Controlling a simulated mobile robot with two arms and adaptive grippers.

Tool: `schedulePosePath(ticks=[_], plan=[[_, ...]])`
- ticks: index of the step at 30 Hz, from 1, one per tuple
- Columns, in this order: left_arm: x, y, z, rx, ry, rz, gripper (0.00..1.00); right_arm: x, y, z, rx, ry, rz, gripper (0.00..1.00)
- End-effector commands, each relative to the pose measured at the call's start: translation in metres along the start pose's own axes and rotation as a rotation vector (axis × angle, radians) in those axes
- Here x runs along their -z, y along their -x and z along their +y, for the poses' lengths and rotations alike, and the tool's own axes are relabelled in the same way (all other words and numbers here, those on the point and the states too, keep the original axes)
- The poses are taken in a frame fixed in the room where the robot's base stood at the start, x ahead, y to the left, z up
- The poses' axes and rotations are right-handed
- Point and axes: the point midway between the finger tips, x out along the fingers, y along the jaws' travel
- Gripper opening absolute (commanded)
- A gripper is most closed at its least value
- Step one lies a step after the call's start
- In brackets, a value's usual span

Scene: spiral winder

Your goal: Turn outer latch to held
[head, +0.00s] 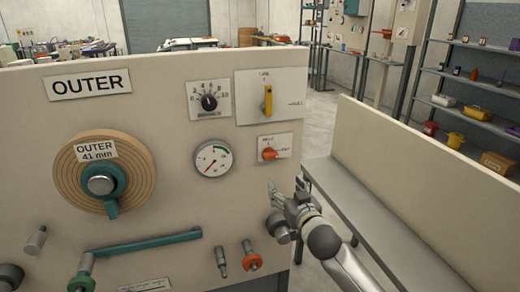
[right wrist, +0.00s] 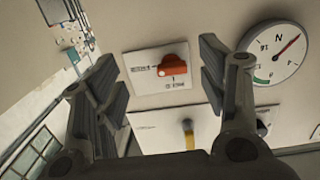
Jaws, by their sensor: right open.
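An orange-red knob (head: 270,153) sits on a small white plate (head: 284,141) on the right part of the OUTER panel. Its narrow tip points right, toward a small label; another label is above it, and both are too small to read surely. My right gripper (head: 286,191) is below the knob, apart from it. In the right wrist view, which is turned over, the knob (right wrist: 174,65) shows between the spread, empty fingers of the gripper (right wrist: 160,62), beyond their tips. My left gripper is not in view.
A yellow lever (head: 268,100) stands upright on a plate above the knob. A pressure gauge (head: 212,158) and black dial (head: 209,102) are to its left. A teal bar handle (head: 145,241) and an orange-collared fitting (head: 251,257) are lower. A bench (head: 375,220) lies right.

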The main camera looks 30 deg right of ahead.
Motion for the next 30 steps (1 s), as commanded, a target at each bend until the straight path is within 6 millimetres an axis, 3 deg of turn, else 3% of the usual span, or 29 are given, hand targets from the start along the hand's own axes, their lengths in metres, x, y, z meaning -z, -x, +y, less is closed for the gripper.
schedulePosePath(ticks=[1, 3, 6, 11, 24, 30], plan=[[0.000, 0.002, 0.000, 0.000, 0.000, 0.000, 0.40, 0.022, 0.004, -0.001, 0.003, -0.005, 0.035, 0.66], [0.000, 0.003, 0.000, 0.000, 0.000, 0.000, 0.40, 0.039, 0.007, -0.001, 0.004, -0.014, 0.064, 0.66], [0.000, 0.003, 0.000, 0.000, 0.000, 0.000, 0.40, 0.048, 0.006, -0.002, 0.004, -0.019, 0.079, 0.66], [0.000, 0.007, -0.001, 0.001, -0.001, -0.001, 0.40, 0.051, -0.009, -0.002, 0.004, -0.020, 0.080, 0.66], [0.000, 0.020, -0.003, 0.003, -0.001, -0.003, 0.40, 0.056, -0.077, -0.002, 0.004, -0.018, 0.078, 0.66], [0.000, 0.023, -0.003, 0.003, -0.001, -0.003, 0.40, 0.056, -0.094, -0.002, 0.005, -0.019, 0.078, 0.66]])
